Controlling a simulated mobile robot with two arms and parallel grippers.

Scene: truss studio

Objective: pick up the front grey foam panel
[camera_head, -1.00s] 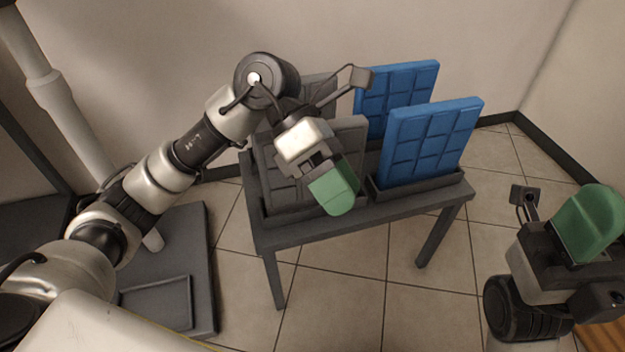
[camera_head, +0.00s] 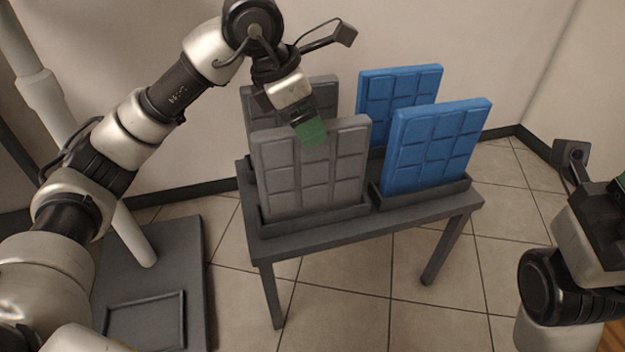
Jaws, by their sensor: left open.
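The front grey foam panel (camera_head: 312,175) stands upright in a dark holder on the left part of the table, its gridded face towards me. My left gripper (camera_head: 308,125) is at the middle of its top edge, pointing down, jaws open. One green finger pad overlaps the panel's upper edge in the picture; the other finger is hidden, and I cannot tell whether anything touches. A second grey panel (camera_head: 262,104) stands behind, partly covered by the gripper and front panel. My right gripper (camera_head: 615,200) is at the right edge, its fingers mostly out of frame.
A front blue panel (camera_head: 433,148) and a rear blue panel (camera_head: 400,88) stand upright to the right on the same grey table (camera_head: 375,222). A wall is close behind the table. Tiled floor (camera_head: 350,305) lies clear in front. A dark base plate (camera_head: 185,245) is at the left.

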